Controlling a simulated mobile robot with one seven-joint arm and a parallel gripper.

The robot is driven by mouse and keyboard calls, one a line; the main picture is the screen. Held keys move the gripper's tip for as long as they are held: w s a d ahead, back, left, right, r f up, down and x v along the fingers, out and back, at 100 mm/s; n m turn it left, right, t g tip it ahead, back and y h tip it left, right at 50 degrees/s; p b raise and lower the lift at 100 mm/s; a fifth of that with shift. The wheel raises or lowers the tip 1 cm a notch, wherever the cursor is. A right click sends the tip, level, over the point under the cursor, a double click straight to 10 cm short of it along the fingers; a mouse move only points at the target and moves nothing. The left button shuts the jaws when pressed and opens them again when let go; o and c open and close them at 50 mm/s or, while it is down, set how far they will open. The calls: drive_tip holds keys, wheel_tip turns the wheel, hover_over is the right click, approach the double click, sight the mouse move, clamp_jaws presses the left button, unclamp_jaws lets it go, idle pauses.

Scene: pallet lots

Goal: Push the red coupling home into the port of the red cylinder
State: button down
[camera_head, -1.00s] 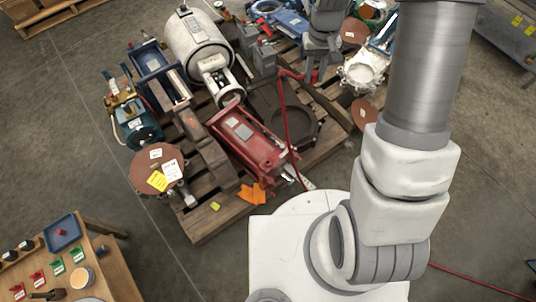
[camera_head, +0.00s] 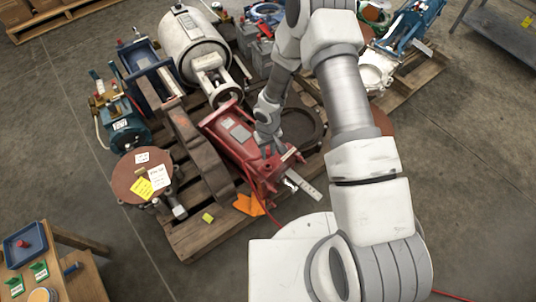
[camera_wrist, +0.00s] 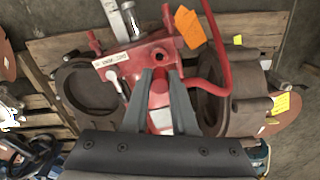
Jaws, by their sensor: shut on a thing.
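The red cylinder (camera_head: 232,135) lies on the pallet, with white labels on its side. My gripper (camera_head: 270,150) is over its near end. In the wrist view, the two grey fingers of my gripper (camera_wrist: 160,74) are shut on the red coupling (camera_wrist: 158,72), a small red piece against the red cylinder body (camera_wrist: 150,50). A red hose (camera_wrist: 218,60) curves in from the right toward the fingertips. The port is hidden behind the fingers and coupling, so I cannot tell how deep the coupling sits.
An orange tag (camera_head: 247,204) and a yellow tag (camera_head: 208,217) lie near the pallet's front edge. A brown curved casting (camera_head: 195,150) stands left of the cylinder. A dark ring (camera_head: 300,125) lies to the right. A small wooden table (camera_head: 75,265) is at lower left.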

sight(268, 168)
drive_tip(key=shift+f, duration=0.1)
idle(0.3)
drive_tip(key=shift+f+b, duration=1.95)
drive_tip(key=shift+f, duration=0.85)
drive_tip(key=shift+b, duration=0.4)
drive_tip(key=shift+f+b, duration=0.55)
idle(0.3)
drive_tip(key=c, duration=0.6)
unclamp_jaws()
wheel_tip(268, 168, up, 18)
drive_tip(key=p, duration=0.6)
drive_tip(key=shift+f, duration=0.25)
